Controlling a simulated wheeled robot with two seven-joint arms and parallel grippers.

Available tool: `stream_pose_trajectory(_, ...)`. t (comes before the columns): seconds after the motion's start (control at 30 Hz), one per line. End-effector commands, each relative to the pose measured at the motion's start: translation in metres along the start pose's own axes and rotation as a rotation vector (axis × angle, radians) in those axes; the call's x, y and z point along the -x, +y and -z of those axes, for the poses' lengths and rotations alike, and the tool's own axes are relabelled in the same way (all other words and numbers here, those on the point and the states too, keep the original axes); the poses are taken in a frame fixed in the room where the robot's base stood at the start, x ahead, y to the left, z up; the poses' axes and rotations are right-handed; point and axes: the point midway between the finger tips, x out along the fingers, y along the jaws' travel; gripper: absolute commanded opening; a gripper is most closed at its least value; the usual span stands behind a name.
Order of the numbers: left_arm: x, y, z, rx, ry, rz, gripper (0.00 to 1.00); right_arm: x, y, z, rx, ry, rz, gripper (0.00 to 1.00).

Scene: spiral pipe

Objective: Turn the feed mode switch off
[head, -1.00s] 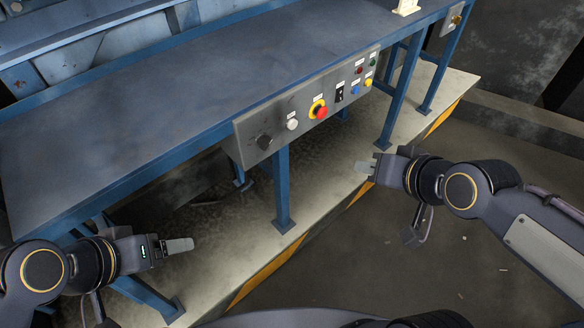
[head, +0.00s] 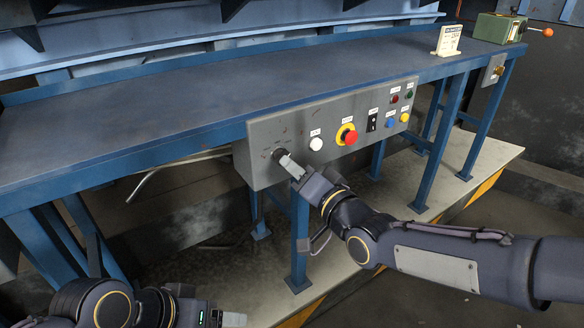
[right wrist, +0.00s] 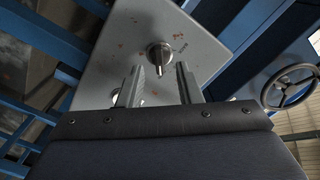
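A grey control panel (head: 290,128) hangs on the front of the blue bench. My left gripper (head: 232,320) is low at the bottom edge, away from the panel.
Right of the knob are a white button (head: 316,144), a red emergency button (head: 347,135) on yellow, a black switch (head: 372,120) and several small coloured buttons or lamps. A green box (head: 498,28) with an orange-tipped lever stands at the bench's far right. A handwheel (right wrist: 290,87) shows in the right wrist view.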

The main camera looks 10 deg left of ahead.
Motion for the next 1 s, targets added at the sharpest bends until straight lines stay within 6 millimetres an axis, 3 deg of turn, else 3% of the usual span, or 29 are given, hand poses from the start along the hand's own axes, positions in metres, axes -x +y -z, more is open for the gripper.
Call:
stream_pose_trajectory(0.2, -0.002, -0.001, -0.001, 0.0, 0.0, 0.0, 0.76, -0.025, 0.001, 0.0, 0.0, 0.0, -0.001, 0.32)
stream_pose_trajectory(0.53, -0.002, -0.001, -0.001, 0.0, -0.001, 0.0, 0.76, -0.029, 0.001, 0.0, 0.001, 0.0, -0.002, 0.32)
stream_pose_trajectory(0.77, -0.002, -0.001, -0.001, 0.0, -0.001, 0.0, 0.76, -0.028, 0.001, 0.0, 0.001, 0.0, -0.003, 0.02)
stream_pose_trajectory(1.0, -0.003, -0.001, -0.002, 0.0, -0.001, 0.0, 0.76, -0.028, 0.001, 0.0, 0.004, 0.0, -0.003, 0.0)
